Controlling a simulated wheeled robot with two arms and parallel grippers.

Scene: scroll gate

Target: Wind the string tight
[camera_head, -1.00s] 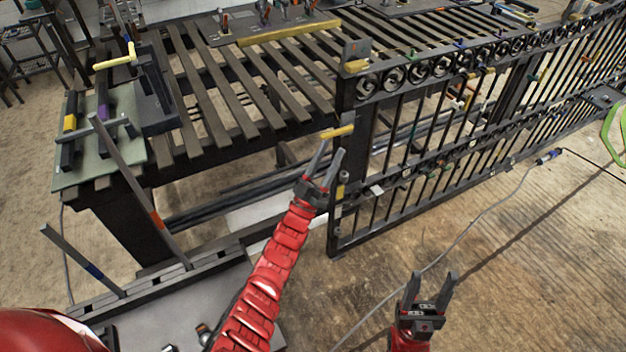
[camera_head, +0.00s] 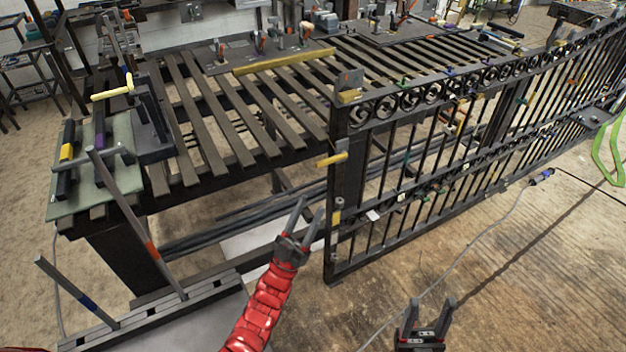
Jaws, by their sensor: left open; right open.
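My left gripper (camera_head: 306,218) is open and empty, low and to the left of the gate's near post. A small yellow handle (camera_head: 331,160) sticks out to the left from that post, above the fingertips and apart from them. The black scroll gate (camera_head: 420,150) runs from the post to the upper right. A thin grey cord (camera_head: 470,245) lies on the floor below the gate; I cannot tell whether it is the string. No other string is clear at this size. My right gripper (camera_head: 427,315) is open and empty over the floor at the bottom edge.
A slatted metal table (camera_head: 215,110) stands behind and left of the gate. On its left end is a crank-like tool with a pale yellow handle (camera_head: 113,92). A grey rack with upright rods (camera_head: 160,305) is at lower left. The floor at right is mostly clear.

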